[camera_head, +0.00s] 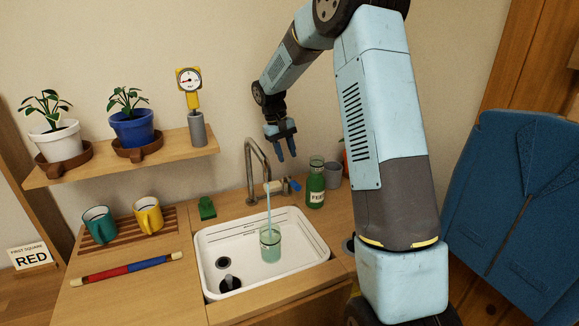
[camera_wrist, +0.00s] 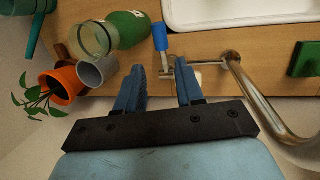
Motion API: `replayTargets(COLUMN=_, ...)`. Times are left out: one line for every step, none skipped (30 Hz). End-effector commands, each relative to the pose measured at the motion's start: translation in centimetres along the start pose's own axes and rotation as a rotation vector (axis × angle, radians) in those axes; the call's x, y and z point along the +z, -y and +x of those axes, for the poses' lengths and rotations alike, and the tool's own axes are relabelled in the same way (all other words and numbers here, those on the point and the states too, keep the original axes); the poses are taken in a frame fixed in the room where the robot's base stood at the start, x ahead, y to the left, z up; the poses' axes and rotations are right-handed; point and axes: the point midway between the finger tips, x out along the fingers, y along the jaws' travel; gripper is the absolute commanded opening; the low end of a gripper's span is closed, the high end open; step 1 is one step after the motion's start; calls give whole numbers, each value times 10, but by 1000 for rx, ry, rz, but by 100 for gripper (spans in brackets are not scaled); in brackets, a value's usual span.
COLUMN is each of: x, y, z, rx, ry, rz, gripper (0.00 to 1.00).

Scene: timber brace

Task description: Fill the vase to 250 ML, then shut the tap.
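A clear glass vase (camera_head: 270,246) with pale green water in it stands upright in the white sink (camera_head: 215,284). A thin stream runs from the metal tap (camera_head: 250,172) down into the vase, so the tap is running. Any fill marks on the vase are too small to read. The tap's blue-ended handle (camera_head: 295,185) sits right of the spout pipe. It also shows in the wrist view (camera_wrist: 160,37). My gripper (camera_head: 287,156) is open and empty above the handle. In the wrist view its blue fingers (camera_wrist: 160,70) are apart, with the handle beyond the gap.
A green labelled bottle (camera_head: 315,188) and a grey cup (camera_head: 333,175) stand right of the handle, with an orange plant pot (camera_wrist: 66,84) beside them. A green block (camera_head: 207,208) lies left of the tap. Two mugs (camera_head: 148,216) stand on a slatted rack. A shelf (camera_head: 90,174) holds plants and a gauge (camera_head: 189,82).

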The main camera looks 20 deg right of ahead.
Motion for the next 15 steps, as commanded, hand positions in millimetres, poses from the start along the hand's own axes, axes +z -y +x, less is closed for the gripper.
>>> replayTargets(x=0, y=0, z=-7, rx=1, ry=-1, rz=0, gripper=37)
replayTargets(x=0, y=0, z=-10, rx=1, ry=0, rz=1, gripper=37)
replayTargets(x=-1, y=0, z=-14, rx=1, ry=-1, rz=1, gripper=37)
replayTargets(x=-1, y=0, z=-17, rx=1, ry=-1, rz=1, gripper=37)
replayTargets(x=-1, y=0, z=-19, rx=0, ry=0, rz=1, gripper=37)
replayTargets(x=-1, y=0, z=-21, rx=0, ry=1, rz=1, gripper=37)
replayTargets(x=-1, y=0, z=-22, rx=0, ry=1, rz=1, gripper=37)
replayTargets(x=0, y=0, z=-23, rx=0, ry=2, rz=1, gripper=37)
replayTargets(x=0, y=0, z=-24, rx=0, ry=2, rz=1, gripper=37)
replayTargets(x=0, y=0, z=-24, rx=0, ry=2, rz=1, gripper=37)
replayTargets(x=0, y=0, z=-24, rx=0, ry=2, rz=1, gripper=37)
replayTargets(x=0, y=0, z=-24, rx=0, ry=2, rz=1, gripper=37)
replayTargets(x=0, y=0, z=-24, rx=0, ry=2, rz=1, gripper=37)
replayTargets(x=0, y=0, z=-24, rx=0, ry=2, rz=1, gripper=37)
replayTargets(x=0, y=0, z=-24, rx=0, ry=2, rz=1, gripper=37)
